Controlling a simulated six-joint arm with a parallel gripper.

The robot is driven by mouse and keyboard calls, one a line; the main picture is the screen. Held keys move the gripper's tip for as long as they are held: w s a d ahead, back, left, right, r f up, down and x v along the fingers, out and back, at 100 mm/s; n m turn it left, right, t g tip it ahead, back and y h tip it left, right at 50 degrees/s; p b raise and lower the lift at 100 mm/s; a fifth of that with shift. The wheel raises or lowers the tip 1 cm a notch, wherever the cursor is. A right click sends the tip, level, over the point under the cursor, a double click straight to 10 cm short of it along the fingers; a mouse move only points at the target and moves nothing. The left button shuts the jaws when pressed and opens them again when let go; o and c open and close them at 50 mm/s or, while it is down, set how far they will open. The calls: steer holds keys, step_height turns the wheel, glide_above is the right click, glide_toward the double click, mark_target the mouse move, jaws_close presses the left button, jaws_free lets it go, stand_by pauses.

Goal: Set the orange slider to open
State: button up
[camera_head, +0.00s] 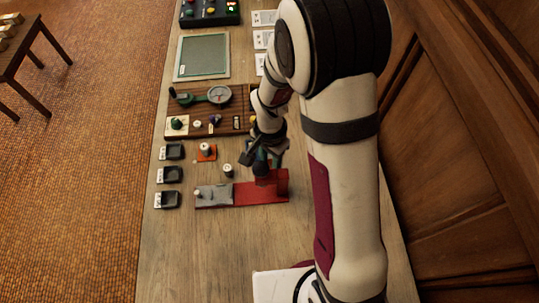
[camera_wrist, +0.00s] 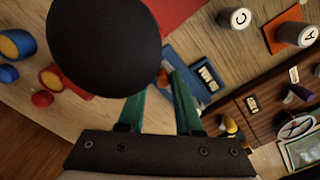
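A small orange part (camera_wrist: 163,77), which looks like the slider, shows partly in the wrist view beside a blue housing (camera_wrist: 210,76) with a pale label. The label is too small to read, and the slider's position along its track cannot be told. My gripper (camera_wrist: 161,92) has two teal fingers with a gap between them, and the orange part appears near their tips. A dark round shape hides the left fingertip and part of the slider. In the head view my gripper (camera_head: 262,163) is low over the board, and my arm hides the slider there.
A red and grey block (camera_head: 240,193) lies close to my gripper. A wooden panel with a gauge (camera_head: 208,108) lies beyond. Bare table shows at the front left.

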mark_target(270, 163)
steer(key=shift+o, duration=1.3)
steer(key=shift+w+r, duration=0.1)
steer(key=shift+r, duration=0.05)
step_height(270, 163, up, 16)
steer(key=shift+f, duration=0.2)
steer(key=s+d+r+n+y, duration=0.1)
steer(key=s, duration=0.9)
steer(key=s+d+r+n, duration=0.1)
steer(key=s+d+n, duration=0.1)
steer(key=s, duration=0.7)
steer(key=shift+s+r+y, duration=0.25)
steer(key=shift+s+y, duration=0.1)
steer(key=shift+y, duration=0.05)
